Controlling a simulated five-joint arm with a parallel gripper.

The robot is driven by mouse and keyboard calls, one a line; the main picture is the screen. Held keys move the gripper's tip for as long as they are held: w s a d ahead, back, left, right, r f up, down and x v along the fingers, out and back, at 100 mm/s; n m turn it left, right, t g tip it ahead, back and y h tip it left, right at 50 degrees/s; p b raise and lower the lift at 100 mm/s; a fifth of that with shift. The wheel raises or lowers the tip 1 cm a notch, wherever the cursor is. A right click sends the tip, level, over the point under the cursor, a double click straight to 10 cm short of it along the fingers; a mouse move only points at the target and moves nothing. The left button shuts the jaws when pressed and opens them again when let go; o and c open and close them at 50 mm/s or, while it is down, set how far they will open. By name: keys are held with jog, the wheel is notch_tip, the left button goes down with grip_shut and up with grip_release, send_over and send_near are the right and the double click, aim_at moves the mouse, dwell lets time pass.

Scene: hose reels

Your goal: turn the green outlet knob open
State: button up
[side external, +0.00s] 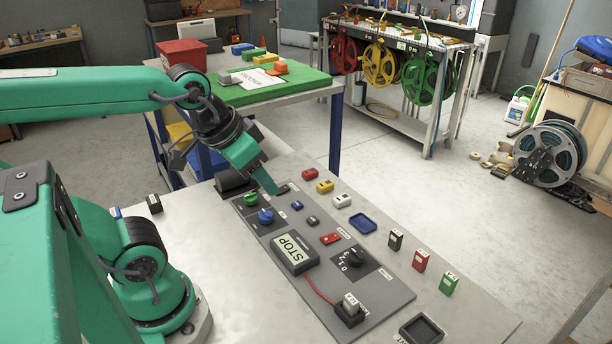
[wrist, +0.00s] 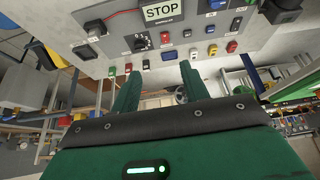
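The green outlet knob (side external: 250,199) sits on the grey control panel (side external: 375,298), near its upper left end in the side view, with a blue knob (side external: 265,216) just beside it. I cannot tell its turn position. My gripper (side external: 270,184) is above that end of the panel, to the right of the green knob and apart from it. In the wrist view my gripper (wrist: 158,78) shows two green fingers spread apart with nothing between them. The green knob is not clearly visible there.
The panel also holds a STOP block (side external: 295,252), a black selector (side external: 353,257) and a red cable to a small box. Loose red, yellow and white blocks and a blue tray (side external: 363,223) lie beside it. Hose reels (side external: 380,65) hang on a far bench.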

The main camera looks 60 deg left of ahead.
jog(key=shift+o, duration=0.8)
jog(key=shift+w+a+n, duration=0.25)
jog(key=shift+w+n, duration=0.05)
jog(key=n+g, duration=0.5)
jog(key=n, duration=1.4)
send_near(250, 195)
jog(key=shift+w+d+f, duration=0.35)
jog(key=shift+w, duration=0.05)
jog(key=shift+s+a+f+g, duration=0.1)
jog(key=shift+a+f+g, duration=0.2)
jog(key=shift+a+f, duration=0.15)
jog(key=shift+f, duration=3.85)
